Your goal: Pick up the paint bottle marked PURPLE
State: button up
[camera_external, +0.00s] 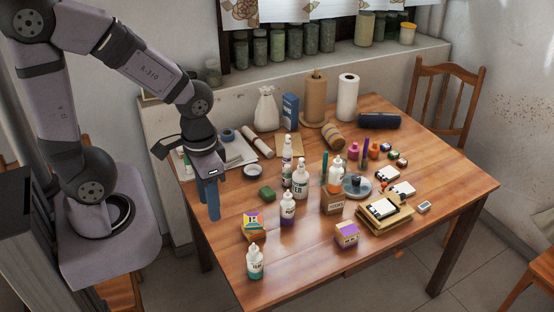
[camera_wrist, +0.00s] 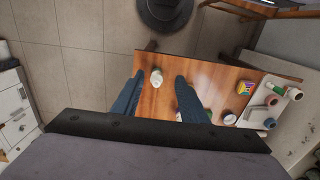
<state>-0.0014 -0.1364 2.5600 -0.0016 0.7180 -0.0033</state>
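A white-capped bottle with purple paint in its lower part (camera_external: 287,210) stands upright near the middle front of the table in the external view. Its label is too small to read. My gripper (camera_external: 211,202) hangs above the table's left edge with blue fingers pointing down, left of this bottle and apart from it. In the wrist view my gripper (camera_wrist: 156,95) is open and empty. A white-topped bottle (camera_wrist: 156,76) shows below, between the fingers; I cannot tell its colour. The right finger partly hides other items.
A green-paint bottle (camera_external: 254,264) stands at the front edge. Several white bottles, including one at the centre (camera_external: 300,185), crowd near a brown box (camera_external: 332,202). A yellow patterned box (camera_external: 253,226) and purple box (camera_external: 346,235) stand nearby. The table's front left is mostly clear.

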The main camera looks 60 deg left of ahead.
jog(key=shift+c, duration=0.9)
jog(key=shift+r, duration=0.1)
